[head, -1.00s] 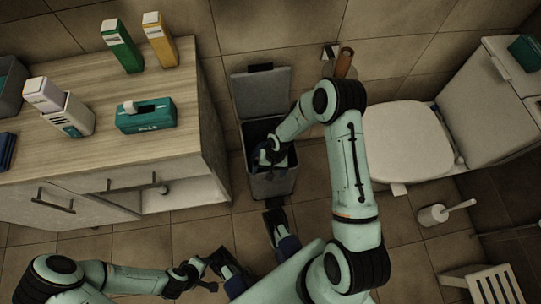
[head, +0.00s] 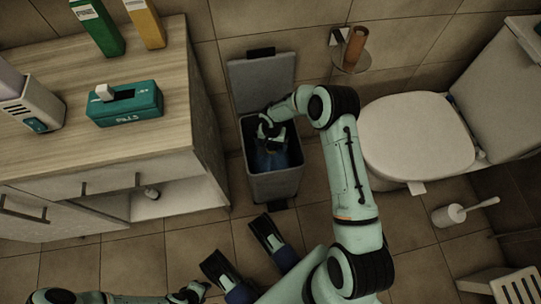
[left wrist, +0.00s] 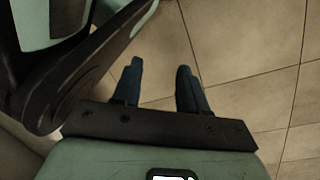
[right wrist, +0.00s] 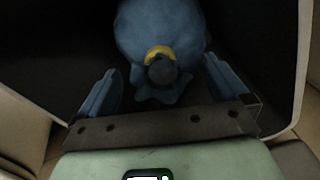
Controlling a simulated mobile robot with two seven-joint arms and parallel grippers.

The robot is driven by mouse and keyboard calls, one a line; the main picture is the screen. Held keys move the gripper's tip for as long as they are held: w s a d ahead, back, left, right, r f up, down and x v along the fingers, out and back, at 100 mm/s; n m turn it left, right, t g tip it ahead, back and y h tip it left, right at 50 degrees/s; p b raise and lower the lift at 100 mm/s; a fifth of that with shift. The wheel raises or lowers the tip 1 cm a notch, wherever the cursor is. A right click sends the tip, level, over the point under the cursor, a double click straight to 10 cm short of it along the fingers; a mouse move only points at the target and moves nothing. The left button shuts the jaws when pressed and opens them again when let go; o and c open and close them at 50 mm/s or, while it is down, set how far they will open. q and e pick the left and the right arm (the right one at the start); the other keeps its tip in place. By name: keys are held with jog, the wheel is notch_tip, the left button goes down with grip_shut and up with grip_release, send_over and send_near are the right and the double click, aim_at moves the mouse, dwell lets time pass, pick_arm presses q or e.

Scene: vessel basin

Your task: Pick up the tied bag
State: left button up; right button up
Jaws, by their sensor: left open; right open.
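The tied bag (head: 270,158) is blue and sits inside the open grey bin (head: 276,187). In the right wrist view the bag (right wrist: 160,28) shows a gathered neck with a yellow tie (right wrist: 158,50), pointing toward my gripper. My right gripper (head: 271,132) reaches down into the bin from above. Its fingers (right wrist: 160,76) are open, one on each side of the bag's neck, with gaps showing between them and the neck. My left gripper (left wrist: 160,66) is open and empty above the floor tiles. The lower part of the bag is hidden in the bin.
The bin's lid (head: 262,82) stands open against the wall. A wooden-topped cabinet (head: 150,140) stands close to the bin's left. A toilet (head: 415,135) and a toilet brush (head: 465,212) are to the right. A stand with a brown roll (head: 355,47) is behind. Floor in front is partly clear.

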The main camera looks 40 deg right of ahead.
aim_at(271, 150)
jog(key=f+b, duration=0.2)
jog(key=f, duration=0.3)
jog(key=shift+w+f, duration=0.1)
jog(key=shift+w, duration=0.1)
pick_arm(q)
jog(key=shift+g, duration=0.7)
jog(key=s, duration=0.1)
jog(key=s+f, duration=0.1)
jog(key=s, duration=0.1)
jog(key=s+f, duration=0.1)
jog(key=shift+s+a, duration=0.15)
jog(key=shift+a, duration=0.1)
pick_arm(e)
jog(key=shift+c, duration=0.3)
jog(key=shift+s, duration=0.15)
grip_shut()
